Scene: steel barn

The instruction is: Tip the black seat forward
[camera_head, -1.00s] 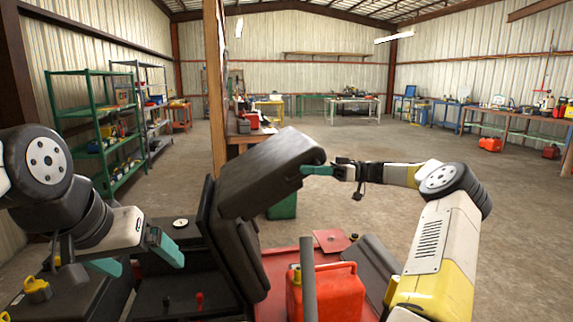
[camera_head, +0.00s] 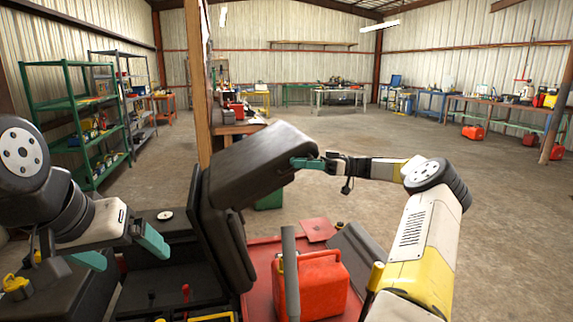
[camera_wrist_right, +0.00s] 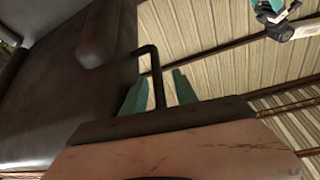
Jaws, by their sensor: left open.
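The black seat (camera_head: 232,235) stands left of centre in the head view. Its upper padded part (camera_head: 250,165) slopes up to the right and its other part stands steeply below. My right gripper (camera_head: 307,163) is at the right end of the upper part. In the right wrist view its teal fingers (camera_wrist_right: 160,92) lie either side of a thin black bar (camera_wrist_right: 156,72) by the seat (camera_wrist_right: 75,85). Their tips are partly hidden, so the grip on the bar is unclear. My left gripper (camera_head: 122,250) is open and empty, left of the seat.
A red fuel can (camera_head: 318,285) stands on the red floor (camera_head: 262,260) right of the seat, behind a dark upright bar (camera_head: 290,270). A wooden post (camera_head: 198,85) and a bench (camera_head: 238,130) stand behind. Open concrete floor lies to the right.

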